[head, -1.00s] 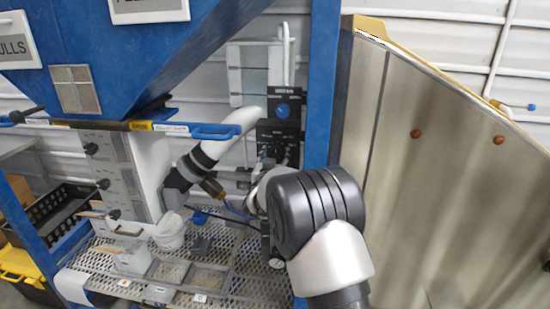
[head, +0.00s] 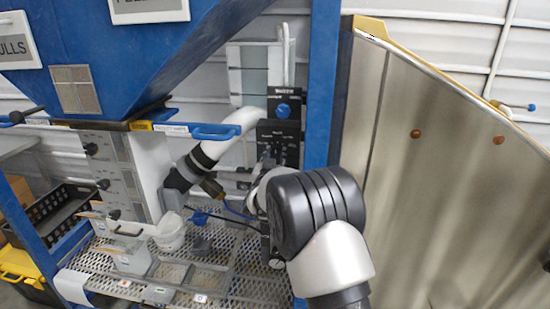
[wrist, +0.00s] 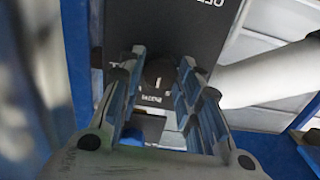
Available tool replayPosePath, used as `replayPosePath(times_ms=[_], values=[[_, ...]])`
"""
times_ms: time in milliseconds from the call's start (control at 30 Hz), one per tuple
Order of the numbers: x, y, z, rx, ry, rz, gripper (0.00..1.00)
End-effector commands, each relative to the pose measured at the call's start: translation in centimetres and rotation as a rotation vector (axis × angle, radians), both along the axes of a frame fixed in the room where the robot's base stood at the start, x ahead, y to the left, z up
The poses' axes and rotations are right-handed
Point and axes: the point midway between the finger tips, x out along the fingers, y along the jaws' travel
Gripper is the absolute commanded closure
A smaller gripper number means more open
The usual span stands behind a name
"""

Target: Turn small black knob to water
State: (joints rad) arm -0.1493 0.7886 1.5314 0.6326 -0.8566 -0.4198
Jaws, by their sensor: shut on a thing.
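The small black knob (wrist: 157,72) sits on a dark panel (wrist: 185,35) and shows between my fingertips in the wrist view. My gripper (wrist: 162,68) is shut on it, one finger on each side. The fingers hide part of the knob's sides. In the head view the lower black control box (head: 290,131) has white lettering too small to read. My gripper (head: 268,162) is in front of its lower part, and the small knob cannot be made out there.
A larger blue knob (head: 283,110) is on the black box above. A blue post (head: 319,90) stands close on the right, with a large metal panel (head: 450,170) beyond it. A white pipe (head: 240,118) runs at the left, above a mesh shelf (head: 240,285).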

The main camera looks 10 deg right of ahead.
Motion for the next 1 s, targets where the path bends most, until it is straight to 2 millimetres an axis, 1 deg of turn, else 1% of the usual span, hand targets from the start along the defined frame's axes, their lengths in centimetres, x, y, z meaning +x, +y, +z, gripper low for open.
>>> replayPosePath(times_ms=[267, 800, 1000], values=[[0.02, -0.01, -0.22, 0.101, -0.034, 0.0, 0.92], [0.02, -0.03, -0.3, 0.489, -0.161, 0.0, 0.92], [0.03, -0.01, -0.15, 0.588, -0.192, 0.0, 0.92]])
